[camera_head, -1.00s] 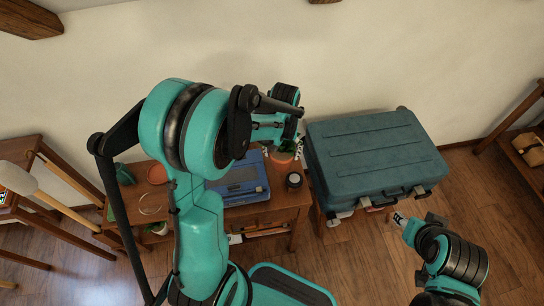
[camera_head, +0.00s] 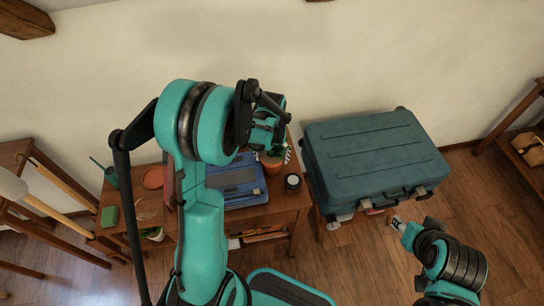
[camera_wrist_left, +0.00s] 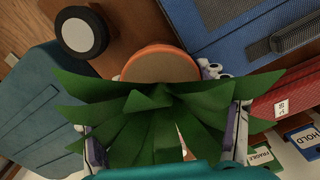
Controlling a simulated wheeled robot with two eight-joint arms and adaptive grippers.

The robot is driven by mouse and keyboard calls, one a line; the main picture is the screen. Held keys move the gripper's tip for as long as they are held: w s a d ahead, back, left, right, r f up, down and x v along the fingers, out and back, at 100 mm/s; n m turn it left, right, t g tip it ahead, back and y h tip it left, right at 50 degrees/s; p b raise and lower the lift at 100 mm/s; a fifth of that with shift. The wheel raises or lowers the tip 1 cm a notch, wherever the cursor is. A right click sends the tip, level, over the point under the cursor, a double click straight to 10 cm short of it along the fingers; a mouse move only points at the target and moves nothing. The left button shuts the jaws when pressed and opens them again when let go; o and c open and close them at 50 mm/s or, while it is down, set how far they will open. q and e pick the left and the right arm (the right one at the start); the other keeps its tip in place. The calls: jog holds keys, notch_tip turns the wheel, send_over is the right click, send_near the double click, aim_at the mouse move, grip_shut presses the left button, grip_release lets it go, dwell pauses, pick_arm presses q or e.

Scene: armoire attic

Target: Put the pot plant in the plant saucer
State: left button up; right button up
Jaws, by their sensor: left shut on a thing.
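The pot plant, an orange-brown pot (camera_head: 271,167) with green leaves, is at the right part of the wooden table, beside the blue case. My left gripper (camera_head: 277,150) is shut on it from above. In the left wrist view the green leaves (camera_wrist_left: 150,120) spread between the fingers and partly hide them, with the round pot (camera_wrist_left: 160,65) beyond. I cannot tell whether the pot touches the table. The plant saucer (camera_head: 153,178), a flat terracotta dish, lies at the table's left part and looks empty. My right gripper (camera_head: 399,225) is low beside the suitcase, its jaws unclear.
A blue case (camera_head: 238,182) lies between the pot and the saucer, partly hidden by my left arm. A black-and-white round object (camera_head: 292,182) stands right of the pot. A large teal suitcase (camera_head: 370,155) is further right. A green box (camera_head: 109,216) and a cup (camera_head: 111,177) are near the saucer.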

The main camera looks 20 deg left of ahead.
pick_arm(q)
jog(key=o, duration=1.6)
jog(key=shift+f, duration=0.15)
jog(key=shift+o, duration=1.1)
